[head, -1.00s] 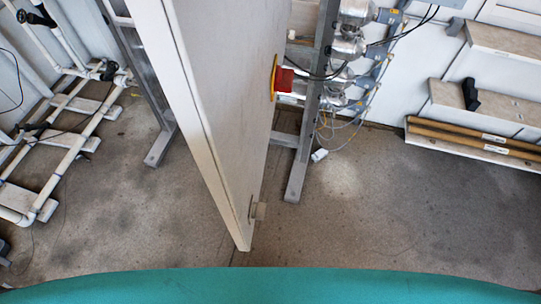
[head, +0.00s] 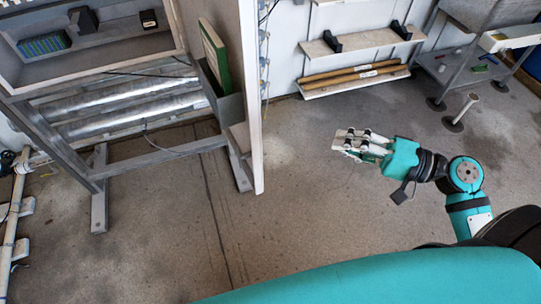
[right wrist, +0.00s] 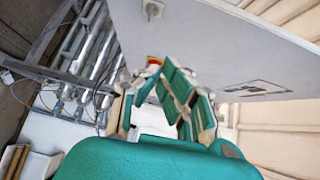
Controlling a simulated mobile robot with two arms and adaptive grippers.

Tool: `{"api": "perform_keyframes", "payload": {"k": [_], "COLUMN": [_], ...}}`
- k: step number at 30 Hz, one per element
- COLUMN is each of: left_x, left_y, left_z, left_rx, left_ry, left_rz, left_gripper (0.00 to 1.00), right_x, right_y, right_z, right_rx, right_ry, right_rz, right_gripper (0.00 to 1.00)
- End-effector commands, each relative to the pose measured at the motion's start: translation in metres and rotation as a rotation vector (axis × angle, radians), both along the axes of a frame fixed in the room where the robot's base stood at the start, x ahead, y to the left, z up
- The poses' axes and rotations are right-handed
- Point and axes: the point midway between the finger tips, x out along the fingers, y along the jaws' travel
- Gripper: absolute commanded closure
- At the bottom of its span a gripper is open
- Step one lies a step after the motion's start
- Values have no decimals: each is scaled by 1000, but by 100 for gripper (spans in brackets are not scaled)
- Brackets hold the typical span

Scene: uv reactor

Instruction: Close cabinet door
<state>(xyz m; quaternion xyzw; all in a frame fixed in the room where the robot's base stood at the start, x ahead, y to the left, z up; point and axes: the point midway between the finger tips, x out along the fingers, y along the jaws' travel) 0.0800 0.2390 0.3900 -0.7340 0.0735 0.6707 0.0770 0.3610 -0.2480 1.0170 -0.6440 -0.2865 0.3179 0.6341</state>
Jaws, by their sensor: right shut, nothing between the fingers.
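The grey cabinet (head: 92,72) stands at the upper left in the head view, its front open. Its door (head: 254,110) stands open, seen nearly edge-on, with its inner side facing left. My right gripper (head: 347,144) is shut and empty, to the right of the door's outer side and apart from it in the head view. In the right wrist view, its fingers (right wrist: 180,88) show in front of a large pale door panel (right wrist: 215,45), partly covering a small red and yellow part (right wrist: 155,62). My left gripper is not in view.
A holder on the door's inner side carries a green book (head: 214,55). The cabinet stands on a metal frame (head: 98,200). Wall shelves (head: 355,42) and a metal table (head: 455,68) are at the back right.

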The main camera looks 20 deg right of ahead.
Motion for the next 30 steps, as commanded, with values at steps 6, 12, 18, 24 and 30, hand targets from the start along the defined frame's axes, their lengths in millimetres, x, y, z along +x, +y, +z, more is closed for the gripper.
{"api": "perform_keyframes", "payload": {"k": [6,12,18,24,30], "left_x": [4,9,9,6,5], "left_y": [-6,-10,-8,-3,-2], "left_z": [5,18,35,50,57], "left_rx": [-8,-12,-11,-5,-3], "left_ry": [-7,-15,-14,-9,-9], "left_rz": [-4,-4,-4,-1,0], "left_gripper": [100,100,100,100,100], "right_x": [-11,8,35,42,39], "right_y": [18,43,79,111,129], "right_z": [30,33,34,32,29], "right_rx": [30,31,33,32,29], "right_ry": [-39,-41,-40,-36,-35], "right_rz": [65,63,61,59,59], "right_gripper": [100,100,100,100,100]}}
